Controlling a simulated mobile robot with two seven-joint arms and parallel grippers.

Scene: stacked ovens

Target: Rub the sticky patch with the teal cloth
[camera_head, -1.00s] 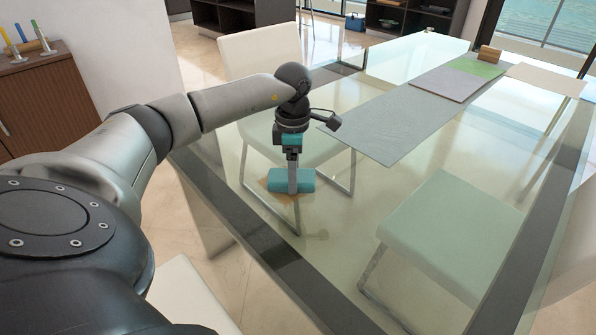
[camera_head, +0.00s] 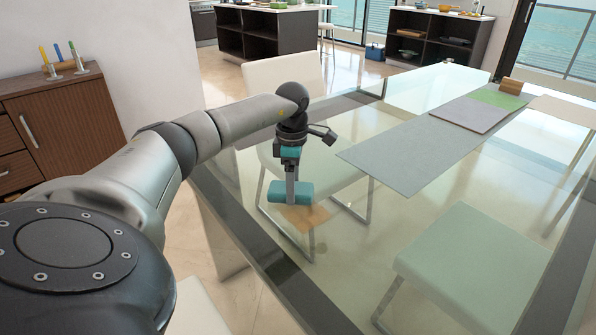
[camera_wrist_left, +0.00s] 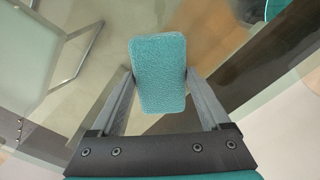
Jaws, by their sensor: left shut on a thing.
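The teal cloth (camera_head: 278,196) is a folded, block-like pad. My left gripper (camera_head: 291,186) is shut on it, pointing down over the near left part of the glass table. The cloth also fills the space between the fingers in the left wrist view (camera_wrist_left: 160,72). The sticky patch (camera_head: 308,217) is an orange-brown mark on the glass, showing just below and to the right of the cloth. The cloth may hide part of it. I cannot tell whether the cloth touches the glass. My right gripper is not in view.
The glass table has a dark frame (camera_head: 281,270). A grey runner (camera_head: 385,162), a mat (camera_head: 468,115) and a wooden block (camera_head: 511,86) lie farther along it. Chairs (camera_head: 470,250) stand around it. A wooden cabinet (camera_head: 62,130) is at the left. Glass around the patch is clear.

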